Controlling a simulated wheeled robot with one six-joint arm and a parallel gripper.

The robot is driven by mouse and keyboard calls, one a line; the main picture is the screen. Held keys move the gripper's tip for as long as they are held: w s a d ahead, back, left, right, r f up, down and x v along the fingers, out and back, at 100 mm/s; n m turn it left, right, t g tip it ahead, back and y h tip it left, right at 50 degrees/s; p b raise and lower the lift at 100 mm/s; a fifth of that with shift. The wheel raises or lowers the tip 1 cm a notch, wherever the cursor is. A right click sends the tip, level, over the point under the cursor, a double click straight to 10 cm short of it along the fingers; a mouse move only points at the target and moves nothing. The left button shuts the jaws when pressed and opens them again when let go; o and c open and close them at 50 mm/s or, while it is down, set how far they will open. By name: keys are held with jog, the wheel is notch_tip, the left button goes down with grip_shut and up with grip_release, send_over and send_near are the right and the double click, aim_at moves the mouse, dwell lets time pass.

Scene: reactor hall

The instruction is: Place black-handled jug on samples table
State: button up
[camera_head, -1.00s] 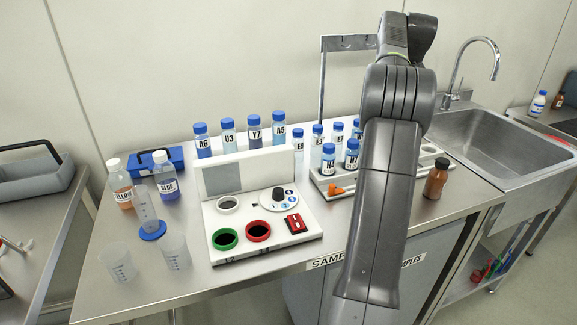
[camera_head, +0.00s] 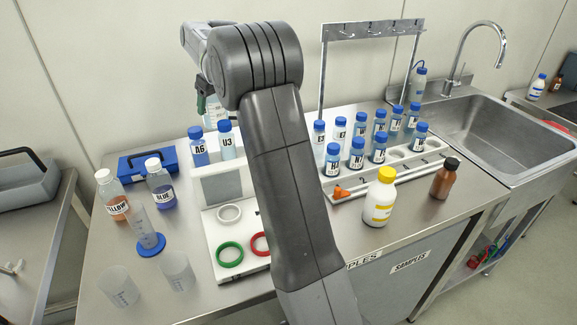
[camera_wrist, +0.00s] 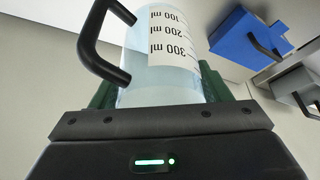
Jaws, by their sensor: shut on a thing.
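The black-handled jug (camera_wrist: 160,62) fills the middle of the wrist view. It is clear, holds pale liquid, has a white millilitre scale, and its black handle (camera_wrist: 98,45) is on the left. My gripper (camera_wrist: 160,95) is shut around the jug's body, with green fingers on both sides. In the head view the gripper (camera_head: 205,105) is mostly hidden behind my arm, with a piece of the jug (camera_head: 212,100) showing above the back of the samples table (camera_head: 400,235). Whether the jug touches anything cannot be told.
A white-and-yellow bottle (camera_head: 379,200) and a brown bottle (camera_head: 444,180) stand at the front right. Racked blue-capped bottles (camera_head: 357,155) are behind them. A blue box (camera_head: 147,163), capped bottles and beakers (camera_head: 118,287) occupy the left. A sink (camera_head: 490,120) is at the right.

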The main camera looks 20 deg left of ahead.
aim_at(216, 129)
jog(key=f, duration=0.5)
jog(key=shift+s+a+f, duration=0.1)
jog(key=shift+s+a, duration=0.2)
jog(key=shift+a, duration=0.05)
jog(key=shift+f, duration=2.4)
jog(key=shift+f, duration=0.1)
jog(key=o, duration=1)
jog(key=shift+d+r, duration=0.1)
jog(key=shift+r, duration=0.3)
jog(key=v, duration=1.1)
jog(key=shift+s+d+r, duration=0.1)
jog(key=shift+d+r, duration=0.05)
